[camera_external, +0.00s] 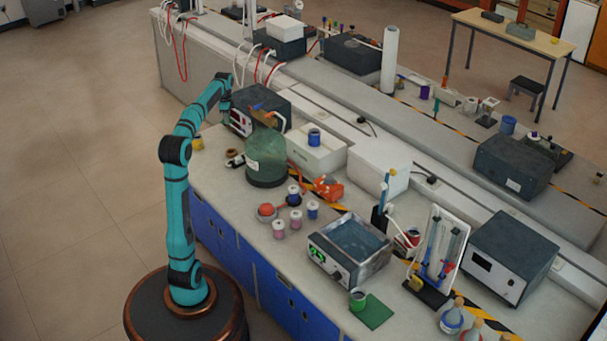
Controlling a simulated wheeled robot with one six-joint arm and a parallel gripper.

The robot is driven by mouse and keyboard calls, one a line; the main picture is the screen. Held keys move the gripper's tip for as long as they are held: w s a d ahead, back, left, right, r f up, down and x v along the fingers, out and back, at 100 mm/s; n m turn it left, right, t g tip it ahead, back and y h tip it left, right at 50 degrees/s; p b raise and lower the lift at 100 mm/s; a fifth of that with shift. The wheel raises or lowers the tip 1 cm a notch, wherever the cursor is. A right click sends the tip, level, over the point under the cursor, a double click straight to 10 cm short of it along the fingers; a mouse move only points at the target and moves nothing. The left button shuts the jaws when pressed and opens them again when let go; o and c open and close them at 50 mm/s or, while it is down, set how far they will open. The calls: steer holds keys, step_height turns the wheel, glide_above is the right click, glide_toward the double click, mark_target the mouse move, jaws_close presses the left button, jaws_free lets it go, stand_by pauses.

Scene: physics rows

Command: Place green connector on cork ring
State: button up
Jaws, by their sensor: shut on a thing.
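My gripper (226,108) is at the end of the teal arm, above the far left part of the near bench, by the left side of a dark instrument box. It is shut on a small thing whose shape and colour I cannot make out. I cannot pick out the green connector with certainty. A small brown ring-like thing (231,153) lies on the bench below my gripper and may be the cork ring; it is too small to be sure.
A yellow pot (197,143) stands at the bench's left edge. Several small jars, a water bath (349,250) and a green mat (373,312) lie further right.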

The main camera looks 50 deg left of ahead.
steer(key=shift+w+a, duration=0.1)
steer(key=shift+w, duration=0.15)
step_height(320, 180, down, 18)
steer(key=shift+r, duration=0.15)
stand_by(0.3)
steer(key=o, duration=0.9)
steer(key=shift+o, duration=0.2)
step_height(320, 180, up, 12)
